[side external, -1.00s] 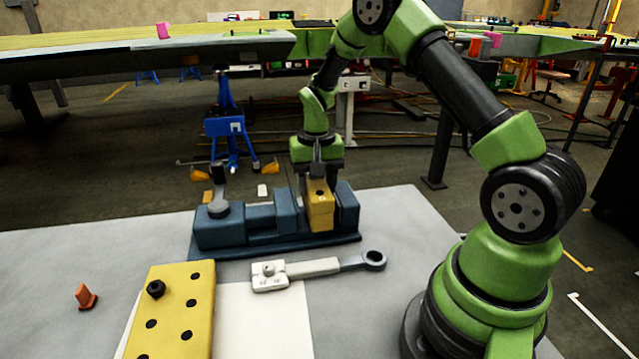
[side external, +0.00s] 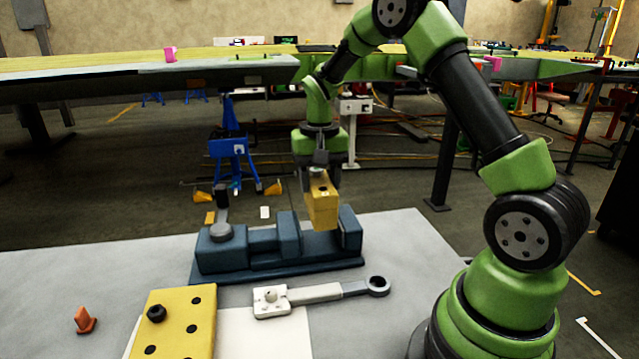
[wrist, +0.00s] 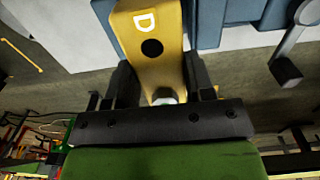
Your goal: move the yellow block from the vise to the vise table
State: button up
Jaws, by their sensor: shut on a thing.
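The yellow block (side external: 322,206) is held in my gripper (side external: 319,176), which is shut on it. The block is upright and sits raised at the gap between the jaws of the blue vise (side external: 275,243); its lower end is close to the jaw tops. In the wrist view the yellow block (wrist: 150,38) shows a white letter D and a dark hole between my gripper's fingers (wrist: 158,85). The vise (wrist: 240,12) is partly in that view too. The vise stands on the grey vise table (side external: 400,240).
A torque-wrench-like tool (side external: 320,293) lies in front of the vise. A yellow plate with dark holes (side external: 178,320) and a small orange cone-like piece (side external: 84,320) are at the front left. The table is clear to the left of the vise and right of the tool.

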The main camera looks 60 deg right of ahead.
aim_at(319, 181)
jog(key=shift+r, duration=2.65)
jog(key=shift+a+n, duration=0.5)
jog(key=shift+a, duration=0.35)
jog(key=s+a+n, duration=0.7)
jog(key=a+n, duration=0.2)
jog(key=a, duration=0.1)
jog(key=s+a+n, duration=0.7)
jog(key=a+n, duration=0.1)
jog(key=a, duration=0.2)
jog(key=shift+d+f, duration=0.1)
jog(key=shift+f, duration=7.05)
jog(key=shift+w, duration=0.1)
jog(key=shift+f, duration=0.5)
